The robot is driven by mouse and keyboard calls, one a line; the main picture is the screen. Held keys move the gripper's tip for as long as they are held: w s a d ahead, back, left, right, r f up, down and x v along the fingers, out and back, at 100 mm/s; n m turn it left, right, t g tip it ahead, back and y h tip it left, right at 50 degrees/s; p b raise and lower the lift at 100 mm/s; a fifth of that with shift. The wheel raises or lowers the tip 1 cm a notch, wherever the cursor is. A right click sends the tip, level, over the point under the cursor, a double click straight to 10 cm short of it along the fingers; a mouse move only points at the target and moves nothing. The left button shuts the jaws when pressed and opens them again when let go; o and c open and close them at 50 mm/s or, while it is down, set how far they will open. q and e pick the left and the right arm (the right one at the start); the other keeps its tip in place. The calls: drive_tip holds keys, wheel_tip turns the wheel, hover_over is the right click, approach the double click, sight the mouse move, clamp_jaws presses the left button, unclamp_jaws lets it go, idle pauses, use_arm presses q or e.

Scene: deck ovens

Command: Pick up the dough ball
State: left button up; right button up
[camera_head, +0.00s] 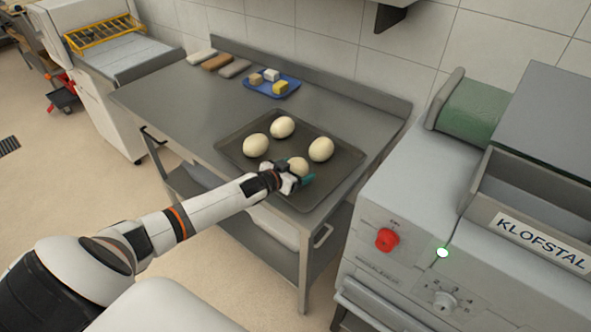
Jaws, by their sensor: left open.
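Several pale, round dough balls lie on a dark baking tray (342,175) on the steel table. One dough ball (282,127) is at the back, one (256,145) at the left and one (321,149) at the right. The nearest dough ball (298,165) is partly hidden by my left gripper (297,178). That gripper is open, low at the tray's front part, with its fingers at this near ball. I cannot tell whether they touch it. My right gripper is not in view.
A blue tray (256,87) with small blocks stands at the back of the steel table (180,108), near several long flat pieces. A grey machine (400,215) with a red knob stands close at the right. The table's left part is clear.

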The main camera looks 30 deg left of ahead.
sight(296, 163)
use_arm(q)
drive_tip(key=c, duration=1.1)
drive_tip(key=shift+r, duration=0.1)
wheel_tip(296, 163, up, 10)
drive_tip(key=shift+f+b, duration=0.1)
drive_tip(key=shift+b, duration=0.45)
